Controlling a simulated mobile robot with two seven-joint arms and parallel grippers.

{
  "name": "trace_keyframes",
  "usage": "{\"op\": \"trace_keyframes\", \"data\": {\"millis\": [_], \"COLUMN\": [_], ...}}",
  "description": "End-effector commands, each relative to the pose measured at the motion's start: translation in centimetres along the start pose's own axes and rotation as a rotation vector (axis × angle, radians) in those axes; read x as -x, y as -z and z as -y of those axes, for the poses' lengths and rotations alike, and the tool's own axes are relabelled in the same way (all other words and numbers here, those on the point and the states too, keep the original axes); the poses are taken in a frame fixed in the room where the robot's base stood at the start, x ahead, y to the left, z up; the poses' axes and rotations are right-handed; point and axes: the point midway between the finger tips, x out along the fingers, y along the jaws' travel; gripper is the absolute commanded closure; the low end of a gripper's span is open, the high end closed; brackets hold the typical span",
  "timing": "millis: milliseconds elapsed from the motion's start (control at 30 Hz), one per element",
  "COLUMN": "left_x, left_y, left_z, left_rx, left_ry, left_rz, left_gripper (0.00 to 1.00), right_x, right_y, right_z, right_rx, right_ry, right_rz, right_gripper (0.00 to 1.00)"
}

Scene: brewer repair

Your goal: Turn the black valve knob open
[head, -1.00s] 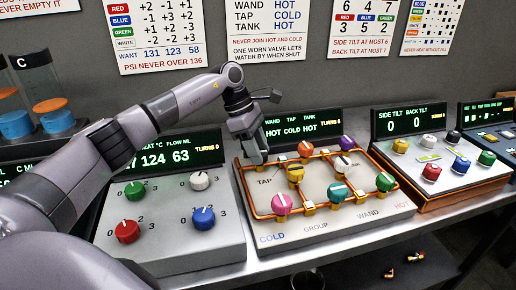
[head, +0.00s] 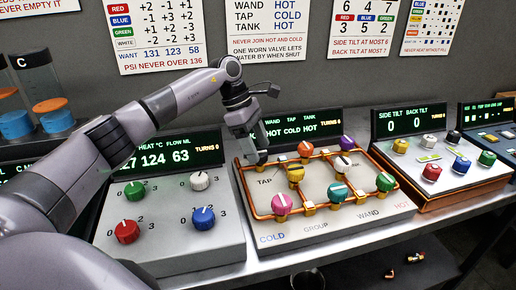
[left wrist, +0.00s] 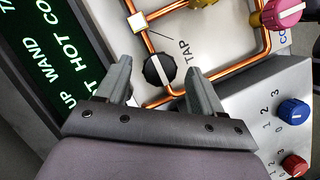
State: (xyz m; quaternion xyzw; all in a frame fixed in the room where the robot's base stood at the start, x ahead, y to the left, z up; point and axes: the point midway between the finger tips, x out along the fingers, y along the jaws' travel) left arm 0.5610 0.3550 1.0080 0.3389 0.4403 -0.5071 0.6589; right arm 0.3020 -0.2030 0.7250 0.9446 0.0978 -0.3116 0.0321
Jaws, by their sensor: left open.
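The black valve knob (left wrist: 159,71) with a white pointer line sits on the copper pipe panel, beside the TAP label, in the left wrist view. My left gripper (left wrist: 158,68) is open, with one finger on each side of the knob in that view. Gaps show between fingers and knob; I cannot tell how far down they reach. In the head view my left gripper (head: 260,159) points down at the back left corner of the valve panel (head: 300,235), and hides the black knob there. My right gripper is not in view.
Other knobs stand close by on the panel: yellow (head: 295,173), orange (head: 305,149), pink (head: 281,204) and several more. A display (head: 305,127) stands just behind the panel. A console with red (head: 127,231) and blue (head: 203,218) knobs adjoins at left.

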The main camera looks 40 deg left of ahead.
Motion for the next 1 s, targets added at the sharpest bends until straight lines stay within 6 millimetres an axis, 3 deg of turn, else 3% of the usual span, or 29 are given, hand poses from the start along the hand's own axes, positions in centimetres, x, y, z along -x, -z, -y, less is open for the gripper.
{"op": "trace_keyframes", "data": {"millis": [200,400,1000], "left_x": [3.8,5.8,6.0], "left_y": [0.0,0.0,0.0], "left_z": [-0.1,0.0,0.0], "left_rx": [0.000,0.000,0.000], "left_ry": [-0.006,-0.003,-0.002], "left_rz": [0.002,0.001,0.001], "left_gripper": [0.33,0.33,0.33], "right_x": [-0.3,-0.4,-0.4], "right_y": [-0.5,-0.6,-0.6], "right_z": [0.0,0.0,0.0], "right_rx": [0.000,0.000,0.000], "right_ry": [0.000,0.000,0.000], "right_rz": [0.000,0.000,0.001], "right_gripper": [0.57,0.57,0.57]}}
